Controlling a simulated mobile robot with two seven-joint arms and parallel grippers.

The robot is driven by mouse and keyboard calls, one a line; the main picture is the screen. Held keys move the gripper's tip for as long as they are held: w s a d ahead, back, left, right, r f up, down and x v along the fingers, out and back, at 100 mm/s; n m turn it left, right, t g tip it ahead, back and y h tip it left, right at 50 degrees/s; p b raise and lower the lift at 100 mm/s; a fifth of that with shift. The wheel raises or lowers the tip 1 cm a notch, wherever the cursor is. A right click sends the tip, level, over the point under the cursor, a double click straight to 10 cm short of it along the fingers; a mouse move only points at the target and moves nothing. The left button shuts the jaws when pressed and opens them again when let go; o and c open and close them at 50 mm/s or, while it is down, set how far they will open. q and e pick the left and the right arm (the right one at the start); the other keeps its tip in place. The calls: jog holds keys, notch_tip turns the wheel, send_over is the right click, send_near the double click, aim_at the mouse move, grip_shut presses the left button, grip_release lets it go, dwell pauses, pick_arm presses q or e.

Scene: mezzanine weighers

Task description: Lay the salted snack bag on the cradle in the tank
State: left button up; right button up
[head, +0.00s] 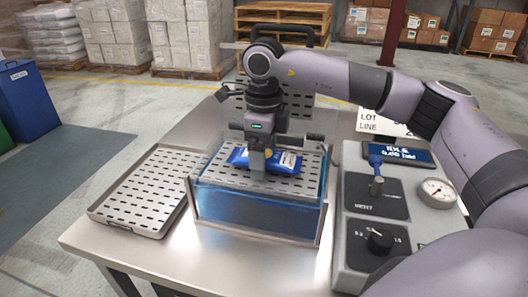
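The snack bag (286,161) is blue with a white label and lies flat, low over the perforated cradle (312,178) in the clear-walled tank (255,215) of blue liquid. Whether its underside touches the cradle cannot be told. My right gripper (258,163) points straight down at the bag's middle, with a finger in front of it, and appears shut on it. The far finger is hidden. My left gripper is out of view.
An empty perforated tray (148,190) lies left of the tank on the steel table (165,250). Right of the tank stands a grey console (355,245) with a display (401,153), knob (380,240) and gauge (437,191). An upright perforated panel (302,107) is behind.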

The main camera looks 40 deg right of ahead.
jog(key=shift+r, duration=0.1)
notch_tip(320, 180, up, 12)
dwell(0.6)
dwell(0.5)
